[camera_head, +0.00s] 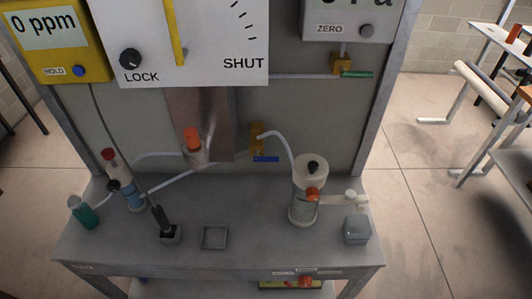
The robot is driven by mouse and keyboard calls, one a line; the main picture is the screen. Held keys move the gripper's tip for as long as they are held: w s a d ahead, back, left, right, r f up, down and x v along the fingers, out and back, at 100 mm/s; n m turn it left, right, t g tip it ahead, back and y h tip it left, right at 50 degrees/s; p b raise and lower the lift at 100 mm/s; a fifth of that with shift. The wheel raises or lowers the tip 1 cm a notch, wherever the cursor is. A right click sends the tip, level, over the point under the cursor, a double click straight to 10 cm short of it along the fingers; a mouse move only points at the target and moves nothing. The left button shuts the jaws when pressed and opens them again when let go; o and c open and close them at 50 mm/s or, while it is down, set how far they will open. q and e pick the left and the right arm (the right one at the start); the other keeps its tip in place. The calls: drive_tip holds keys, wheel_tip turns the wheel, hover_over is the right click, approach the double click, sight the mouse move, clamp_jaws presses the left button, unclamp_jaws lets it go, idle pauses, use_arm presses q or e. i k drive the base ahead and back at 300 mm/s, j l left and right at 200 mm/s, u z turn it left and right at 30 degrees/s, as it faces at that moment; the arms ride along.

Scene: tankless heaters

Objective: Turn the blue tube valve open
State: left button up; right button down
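A brass-coloured valve body (257,137) is on the back panel, with a white tube running from it to the clear cylinder. A short blue bar handle (266,159) lies level just below it. A clear tube with blue contents (131,197) and a red top stands at the left of the bench, with a dark knob (114,186) at its side. I cannot tell which of these is the blue tube valve. Neither of my grippers shows in the head view.
The grey bench (260,262) holds a green bottle (83,213), black probe (161,222), square tray (214,237), clear cylinder (305,195) and grey box (356,230). A green-handled valve (356,74) and large LOCK/SHUT dial panel (215,55) are above.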

sight(257, 158)
drive_tip(key=k+l+z, duration=0.15)
drive_tip(key=l, duration=0.2)
drive_tip(key=k+l+z, duration=0.15)
drive_tip(key=l, duration=0.25)
drive_tip(key=k+l+z, duration=0.15)
drive_tip(key=l, duration=0.25)
